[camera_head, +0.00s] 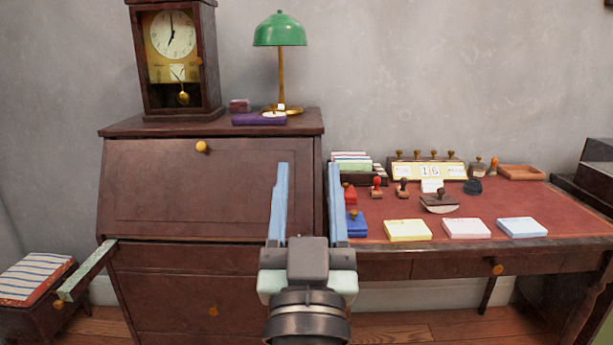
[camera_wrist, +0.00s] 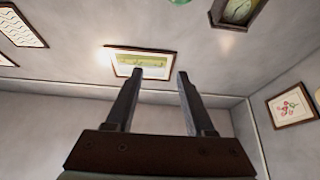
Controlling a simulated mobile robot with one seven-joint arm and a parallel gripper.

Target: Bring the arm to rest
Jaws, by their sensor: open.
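My gripper (camera_head: 307,200) is raised in front of the furniture in the head view, its two blue fingers pointing up and spread apart. Nothing is between the fingers. In the wrist view my gripper (camera_wrist: 155,95) also shows open and empty, with the fingers toward the upper wall and a framed picture (camera_wrist: 141,63). The fingers overlap the right edge of the slant-front desk (camera_head: 190,190) in the head view. I cannot tell how far the gripper is from it.
A red-topped table (camera_head: 540,210) at right holds stamps, a date display (camera_head: 430,171) and yellow (camera_head: 408,230), pink (camera_head: 466,228) and blue (camera_head: 522,227) pads. A clock (camera_head: 180,60) and green lamp (camera_head: 279,30) stand on the desk. A striped-top stool (camera_head: 35,278) is at left.

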